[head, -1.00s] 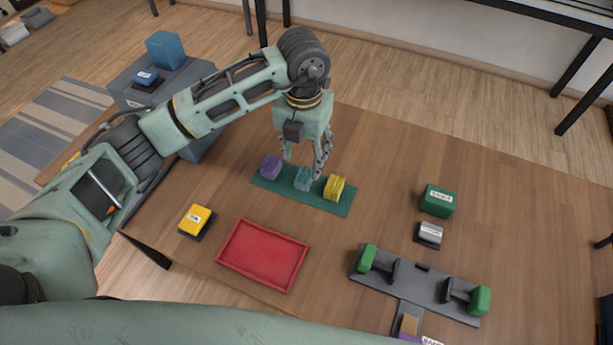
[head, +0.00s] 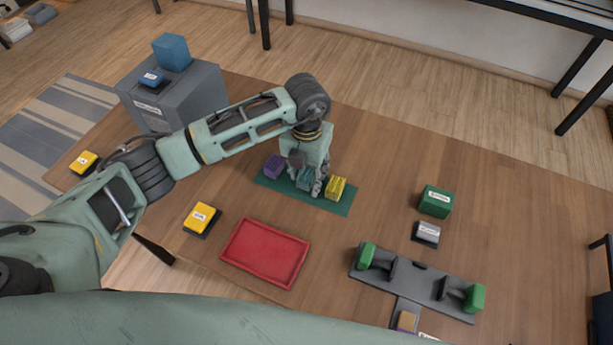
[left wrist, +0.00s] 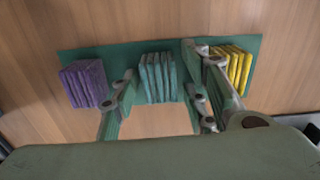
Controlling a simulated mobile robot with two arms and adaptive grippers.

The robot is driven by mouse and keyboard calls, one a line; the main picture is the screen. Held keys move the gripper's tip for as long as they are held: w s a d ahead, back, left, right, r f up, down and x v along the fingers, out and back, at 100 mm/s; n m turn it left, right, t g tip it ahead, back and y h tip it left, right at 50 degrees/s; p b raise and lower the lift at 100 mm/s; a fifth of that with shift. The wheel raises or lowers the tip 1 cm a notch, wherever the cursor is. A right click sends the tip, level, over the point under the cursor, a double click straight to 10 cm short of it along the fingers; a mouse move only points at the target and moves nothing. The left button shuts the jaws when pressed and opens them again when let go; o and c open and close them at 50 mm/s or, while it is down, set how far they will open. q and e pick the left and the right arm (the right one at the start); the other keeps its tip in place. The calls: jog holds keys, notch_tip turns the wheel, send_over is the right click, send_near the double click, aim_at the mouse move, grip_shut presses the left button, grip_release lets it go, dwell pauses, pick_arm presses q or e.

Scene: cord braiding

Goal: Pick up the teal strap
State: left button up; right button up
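The teal strap (head: 304,177), a folded bundle, lies on a dark green mat (head: 338,206) between a purple bundle (head: 274,166) and a yellow bundle (head: 335,188). My left gripper (head: 309,188) points down, low over the teal strap, and partly hides it. In the left wrist view the teal strap (left wrist: 157,76) shows between the spread fingers of the left gripper (left wrist: 160,84), with gaps on both sides. The right-hand fingers there come close to the yellow bundle (left wrist: 232,68). My right gripper is not in view.
A red tray (head: 264,254) lies in front of the mat. A grey fixture with green-ended holders (head: 415,284) and a green box (head: 435,201) stand to the right. A grey block (head: 192,99) stands at the back left.

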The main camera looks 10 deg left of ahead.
pick_arm(q)
jog(key=c, duration=0.9)
jog(key=shift+r, duration=0.1)
